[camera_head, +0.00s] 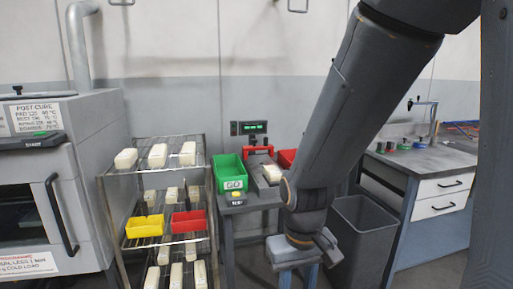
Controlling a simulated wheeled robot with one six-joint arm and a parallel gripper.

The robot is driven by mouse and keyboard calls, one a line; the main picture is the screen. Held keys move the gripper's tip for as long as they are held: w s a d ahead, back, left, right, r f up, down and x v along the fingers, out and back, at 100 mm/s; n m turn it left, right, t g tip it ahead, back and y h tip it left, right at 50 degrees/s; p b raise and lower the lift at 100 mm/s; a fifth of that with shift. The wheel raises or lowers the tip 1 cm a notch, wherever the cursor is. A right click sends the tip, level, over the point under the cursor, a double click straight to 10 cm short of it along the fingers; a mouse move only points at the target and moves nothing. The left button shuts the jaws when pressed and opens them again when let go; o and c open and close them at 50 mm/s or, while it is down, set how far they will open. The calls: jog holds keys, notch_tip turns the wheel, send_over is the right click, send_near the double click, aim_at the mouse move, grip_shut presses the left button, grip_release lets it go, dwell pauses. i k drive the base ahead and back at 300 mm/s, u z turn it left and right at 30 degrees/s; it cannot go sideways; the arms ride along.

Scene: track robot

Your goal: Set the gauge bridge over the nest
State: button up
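The red bridge-shaped piece (258,150), which looks like the gauge bridge, stands at the back of the small grey bench, below the green-lit display. A cream block (272,173) lies just in front of it, on what seems to be the nest; my arm hides part of that area. The red piece is behind the block, not over it. My arm comes down from the upper right, and its wrist end is low, in front and to the right of the block. My gripper (325,242) is mostly hidden there; its fingers cannot be made out.
A green bin (230,173) and a red bin (287,158) flank the bench spot. A wire rack (155,170) with cream blocks, a yellow bin (145,226) and another red bin (188,221) stands left. A grey waste bin (364,237) stands right.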

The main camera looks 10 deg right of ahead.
aim_at(270, 147)
jog(key=z, duration=0.65)
jog(key=i, duration=1.2)
jog(key=u, duration=0.35)
